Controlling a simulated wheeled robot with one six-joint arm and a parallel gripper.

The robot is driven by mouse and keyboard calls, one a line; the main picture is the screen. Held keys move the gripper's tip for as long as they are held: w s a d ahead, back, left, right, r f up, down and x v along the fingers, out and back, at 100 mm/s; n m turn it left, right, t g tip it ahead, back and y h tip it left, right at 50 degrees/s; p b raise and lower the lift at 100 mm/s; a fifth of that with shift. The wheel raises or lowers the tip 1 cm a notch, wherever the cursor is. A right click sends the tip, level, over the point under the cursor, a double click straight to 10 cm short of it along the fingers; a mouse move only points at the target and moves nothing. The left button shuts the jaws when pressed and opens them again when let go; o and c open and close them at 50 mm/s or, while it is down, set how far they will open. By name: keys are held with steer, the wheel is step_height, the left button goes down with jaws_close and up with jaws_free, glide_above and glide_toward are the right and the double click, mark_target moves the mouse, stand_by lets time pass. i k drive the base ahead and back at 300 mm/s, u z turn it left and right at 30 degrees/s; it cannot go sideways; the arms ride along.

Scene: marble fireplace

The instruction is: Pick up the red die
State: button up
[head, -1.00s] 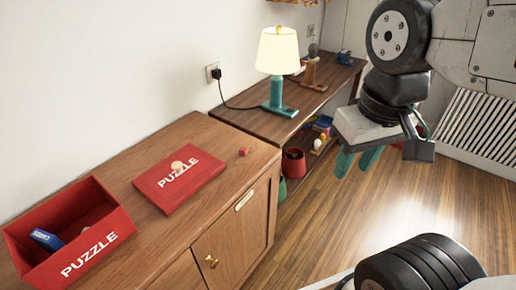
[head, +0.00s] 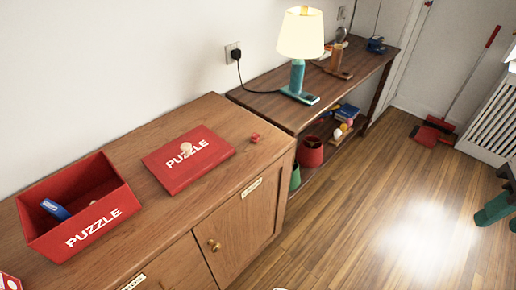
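The small red die (head: 255,137) lies on the wooden cabinet top (head: 217,112), near its right end, just right of the red puzzle box lid. Nothing touches it. My gripper (head: 497,212) shows only in part at the right edge of the head view, with its green fingers over the floor. It is far to the right of the die and apart from it. Most of the gripper is cut off by the frame, so its opening is hard to judge.
The red puzzle lid (head: 188,160) has a small pale piece (head: 187,149) on it. The open red puzzle box (head: 84,228) stands at left with a blue item inside. A lit lamp (head: 299,48) stands on the darker shelf behind.

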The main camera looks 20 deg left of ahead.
mark_target(256, 137)
steer(key=k, duration=0.35)
steer(key=u, duration=0.8)
steer(key=i, duration=0.5)
steer(key=u, duration=0.05)
